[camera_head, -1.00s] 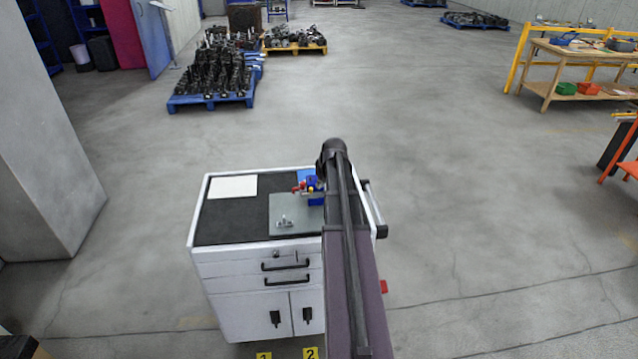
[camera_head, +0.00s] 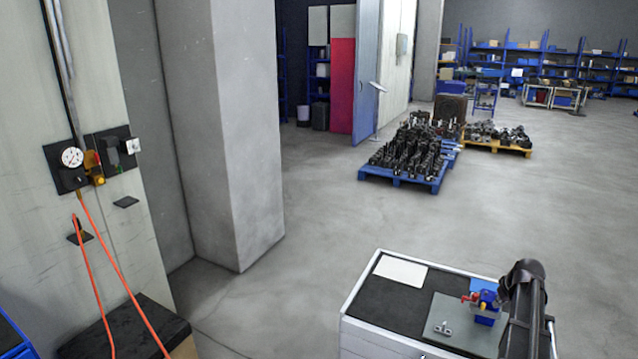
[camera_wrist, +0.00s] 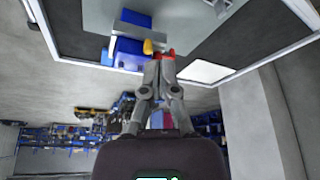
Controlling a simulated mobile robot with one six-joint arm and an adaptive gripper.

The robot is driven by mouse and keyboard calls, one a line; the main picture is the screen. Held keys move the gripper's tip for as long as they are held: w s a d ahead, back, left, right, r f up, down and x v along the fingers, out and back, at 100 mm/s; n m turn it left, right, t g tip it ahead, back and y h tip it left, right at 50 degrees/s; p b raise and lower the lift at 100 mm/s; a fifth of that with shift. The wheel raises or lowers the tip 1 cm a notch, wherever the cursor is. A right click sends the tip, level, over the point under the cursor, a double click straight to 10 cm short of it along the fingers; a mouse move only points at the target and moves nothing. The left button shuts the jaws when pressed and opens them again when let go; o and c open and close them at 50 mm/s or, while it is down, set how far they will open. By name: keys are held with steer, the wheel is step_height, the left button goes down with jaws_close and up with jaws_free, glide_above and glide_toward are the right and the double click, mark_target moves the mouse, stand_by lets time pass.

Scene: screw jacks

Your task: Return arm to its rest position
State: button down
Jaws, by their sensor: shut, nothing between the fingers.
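My gripper (camera_wrist: 160,68) is shut and empty in the wrist view, with its fingertips beside red and yellow parts of a blue device. In the head view my arm (camera_head: 524,310) stands at the lower right and hides the gripper. The blue device (camera_head: 484,315) stands on a grey plate (camera_head: 440,345) on a white cart. It also shows in the wrist view (camera_wrist: 128,50). I cannot tell whether the fingertips touch it. A small metal bracket (camera_head: 443,328) sits on the plate.
The cart top (camera_head: 395,300) is dark, with a white sheet (camera_head: 400,271) at its far left. A concrete pillar (camera_head: 235,130) and a wall with a gauge (camera_head: 71,157) stand left. A blue pallet of dark parts (camera_head: 405,178) is behind. The floor between is clear.

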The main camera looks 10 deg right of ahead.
steer(key=s+a+f+n+g+y+b, duration=0.1)
steer(key=s+a+f+g, duration=0.1)
steer(key=a, duration=1.6)
steer(key=s+a+f+g+b, duration=0.1)
steer(key=a+f, duration=0.1)
steer(key=a, duration=1.5)
steer(key=s+a+g+b, duration=0.1)
steer(key=s+a, duration=0.6)
steer(key=a, duration=0.4)
steer(key=shift+a+f+n, duration=0.2)
steer(key=shift+f+n, duration=0.1)
steer(key=shift+w+d, duration=0.1)
